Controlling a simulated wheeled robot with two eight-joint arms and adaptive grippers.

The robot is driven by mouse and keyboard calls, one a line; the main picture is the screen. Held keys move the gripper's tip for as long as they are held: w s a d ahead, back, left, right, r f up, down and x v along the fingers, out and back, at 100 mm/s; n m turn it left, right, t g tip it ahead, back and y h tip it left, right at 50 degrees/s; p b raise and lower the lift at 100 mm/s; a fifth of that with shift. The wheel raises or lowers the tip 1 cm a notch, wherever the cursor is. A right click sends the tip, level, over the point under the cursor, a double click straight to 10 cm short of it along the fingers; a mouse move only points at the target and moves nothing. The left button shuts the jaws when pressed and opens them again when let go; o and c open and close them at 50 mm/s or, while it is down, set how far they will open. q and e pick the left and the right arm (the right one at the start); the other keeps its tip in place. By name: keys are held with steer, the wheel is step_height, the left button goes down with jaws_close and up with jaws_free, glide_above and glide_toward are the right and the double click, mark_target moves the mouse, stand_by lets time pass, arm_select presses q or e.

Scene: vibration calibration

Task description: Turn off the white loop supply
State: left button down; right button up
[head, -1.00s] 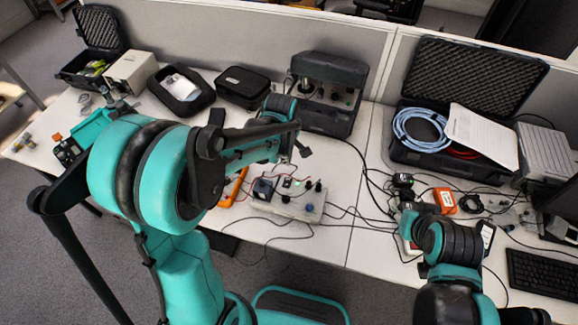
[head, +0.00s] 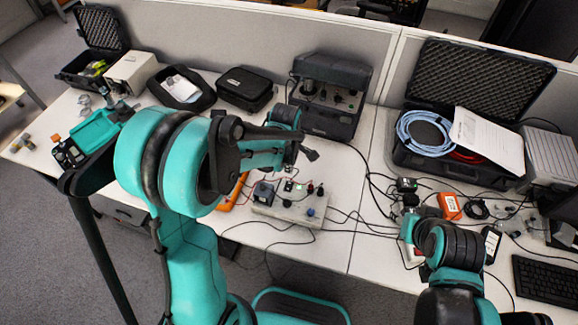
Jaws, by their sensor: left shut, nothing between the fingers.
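The white loop supply (head: 283,211) is a low white box near the front edge of the table, with a switch, knobs and thin leads on top. My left gripper (head: 309,154) is shut and empty. It appears in the picture just behind and above the box, apart from it. My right gripper (head: 408,222) is at the right, mostly hidden behind its own arm, so its fingers cannot be made out.
A dark bench instrument (head: 333,94) stands behind the box. An orange meter (head: 233,196) lies to its left, partly hidden by my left arm. An open black case (head: 470,83) with blue cable stands at the right. Loose cables cross the table.

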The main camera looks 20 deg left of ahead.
mark_target(290, 184)
arm_select(q)
steer(key=f+b, duration=0.1)
steer(key=f, duration=0.2)
steer(key=f+b, duration=0.1)
steer(key=f, duration=0.2)
steer(key=w+f+b, duration=0.1)
steer(key=f, duration=0.2)
steer(key=shift+w+f, duration=0.1)
steer(key=shift+f, duration=0.1)
steer(key=shift+f, duration=0.1)
steer(key=shift+w+f+b, duration=0.1)
steer(key=shift+f+b, duration=0.2)
steer(key=shift+b, duration=0.2)
steer(key=shift+r, duration=0.1)
